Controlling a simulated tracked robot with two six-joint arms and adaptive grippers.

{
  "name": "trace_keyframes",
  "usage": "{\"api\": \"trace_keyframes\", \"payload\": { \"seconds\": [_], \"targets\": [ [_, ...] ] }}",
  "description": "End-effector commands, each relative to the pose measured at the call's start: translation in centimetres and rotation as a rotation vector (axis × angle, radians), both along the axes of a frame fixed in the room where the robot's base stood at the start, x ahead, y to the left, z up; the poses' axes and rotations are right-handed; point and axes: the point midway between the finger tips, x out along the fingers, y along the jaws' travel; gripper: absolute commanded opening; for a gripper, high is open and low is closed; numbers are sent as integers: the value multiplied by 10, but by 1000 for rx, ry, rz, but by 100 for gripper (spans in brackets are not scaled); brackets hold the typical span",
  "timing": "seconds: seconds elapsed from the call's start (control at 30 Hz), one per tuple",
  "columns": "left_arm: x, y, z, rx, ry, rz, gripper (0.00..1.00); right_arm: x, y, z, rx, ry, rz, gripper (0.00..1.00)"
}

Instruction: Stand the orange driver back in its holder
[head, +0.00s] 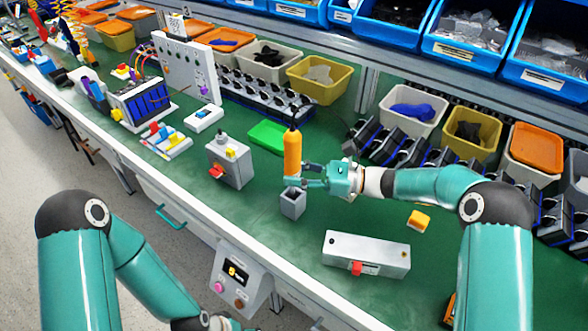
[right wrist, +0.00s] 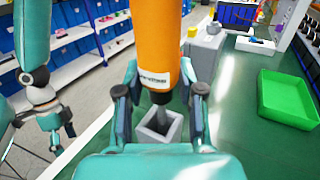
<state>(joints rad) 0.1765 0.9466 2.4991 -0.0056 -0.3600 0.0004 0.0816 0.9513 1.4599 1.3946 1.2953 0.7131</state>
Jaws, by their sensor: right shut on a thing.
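The orange driver (head: 292,152) stands about upright, its handle between the fingers of my right gripper (head: 306,182). It also shows large in the right wrist view (right wrist: 157,45), with its short grey shaft pointing down. The holder (head: 293,204) is a small grey square box with an open top, standing on the green bench just below the driver. In the right wrist view the shaft's end lines up with the holder's opening (right wrist: 158,128); I cannot tell whether it is inside. My left gripper (head: 215,322) is low at the bottom edge, partly cut off, its fingers unclear.
A grey box with a red switch (head: 366,254) lies right of the holder. A grey block with a red knob (head: 229,162) stands to its left. A green tray (head: 268,136) lies behind, and a yellow block (head: 418,219) sits near my right forearm. Bins line the back.

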Motion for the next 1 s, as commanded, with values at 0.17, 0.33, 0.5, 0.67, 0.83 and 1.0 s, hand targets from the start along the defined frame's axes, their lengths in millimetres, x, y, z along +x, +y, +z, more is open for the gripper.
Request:
{"api": "trace_keyframes", "payload": {
  "seconds": [0.17,0.33,0.5,0.67,0.83,1.0],
  "targets": [
    [0,0,-17,0,0,0,91,0,-1,-24,2,0,-2,0],
    [0,0,-31,0,0,0,91,0,-2,-44,2,-1,-3,0],
    [0,0,-39,0,0,0,91,0,-2,-56,2,-2,-3,0],
    [0,0,-42,0,0,0,91,0,-2,-60,2,-2,-3,0],
    [0,0,-42,0,0,0,91,0,-2,-61,1,-1,-3,0],
    [0,0,-42,0,0,0,91,0,-2,-62,-1,0,-2,0]
  ]
}}
